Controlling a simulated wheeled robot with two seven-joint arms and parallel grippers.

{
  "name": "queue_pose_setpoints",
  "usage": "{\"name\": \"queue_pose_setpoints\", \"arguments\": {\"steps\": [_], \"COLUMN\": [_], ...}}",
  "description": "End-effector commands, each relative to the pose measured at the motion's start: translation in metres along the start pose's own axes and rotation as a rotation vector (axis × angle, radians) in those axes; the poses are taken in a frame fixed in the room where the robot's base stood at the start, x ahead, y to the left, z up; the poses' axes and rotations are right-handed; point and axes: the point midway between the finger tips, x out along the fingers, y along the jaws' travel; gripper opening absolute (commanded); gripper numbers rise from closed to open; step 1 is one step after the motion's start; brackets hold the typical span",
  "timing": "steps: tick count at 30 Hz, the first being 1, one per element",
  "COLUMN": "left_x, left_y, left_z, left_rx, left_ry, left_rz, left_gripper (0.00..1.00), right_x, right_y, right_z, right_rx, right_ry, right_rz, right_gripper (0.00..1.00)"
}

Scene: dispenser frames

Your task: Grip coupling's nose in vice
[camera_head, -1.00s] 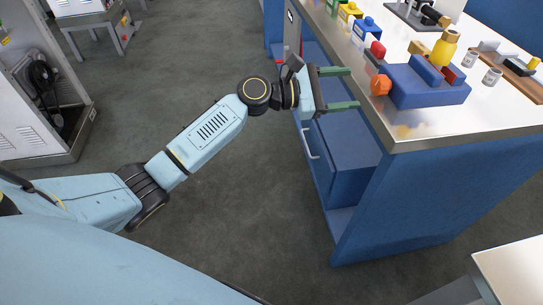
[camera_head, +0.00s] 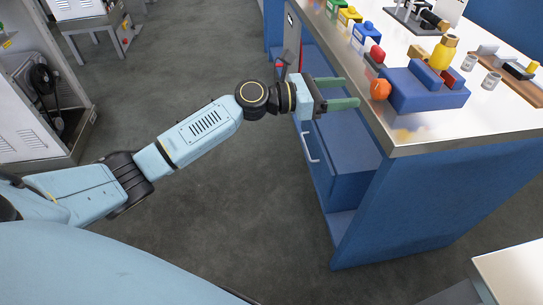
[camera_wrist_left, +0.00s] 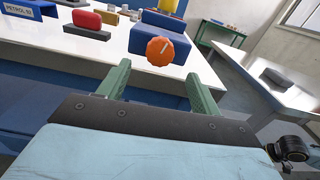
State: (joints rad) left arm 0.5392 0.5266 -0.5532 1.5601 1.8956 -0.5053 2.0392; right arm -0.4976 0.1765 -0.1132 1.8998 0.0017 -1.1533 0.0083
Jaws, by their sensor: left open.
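The blue vice (camera_head: 425,95) stands at the bench's near edge, with an orange knob (camera_head: 380,89) on its left end. The yellow coupling (camera_head: 443,52) stands upright at the vice's jaws; whether the jaws touch its nose cannot be told. My left gripper (camera_head: 352,92) is open and empty, its two green fingers pointing at the knob from the left, apart from it. In the left wrist view, the knob (camera_wrist_left: 160,51) shows its face with a pale mark, beyond and between the fingertips (camera_wrist_left: 157,72). The vice body (camera_wrist_left: 150,36) is behind it. My right gripper is not in view.
A red-topped block (camera_head: 376,54) stands close behind the knob. Green, yellow and blue containers (camera_head: 367,33) line the bench's left edge. A wooden board (camera_head: 520,82) lies right of the vice.

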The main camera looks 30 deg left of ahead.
Motion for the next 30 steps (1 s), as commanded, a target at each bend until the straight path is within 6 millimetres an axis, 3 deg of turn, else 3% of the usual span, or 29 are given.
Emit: {"name": "queue_pose_setpoints", "arguments": {"steps": [11, 21, 30], "left_x": [-0.073, -0.082, -0.1], "left_y": [0.001, 0.026, 0.036], "left_z": [-0.003, -0.067, -0.123], "left_rx": [0.014, 0.259, 0.463], "left_ry": [0.01, 0.177, 0.347], "left_rz": [0.008, 0.127, 0.172], "left_gripper": [0.65, 0.65, 0.65], "right_x": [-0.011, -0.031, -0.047], "right_y": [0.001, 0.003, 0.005], "right_z": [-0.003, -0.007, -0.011], "right_rx": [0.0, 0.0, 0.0], "right_ry": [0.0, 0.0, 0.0], "right_rz": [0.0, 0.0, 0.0], "right_gripper": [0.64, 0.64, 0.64]}}
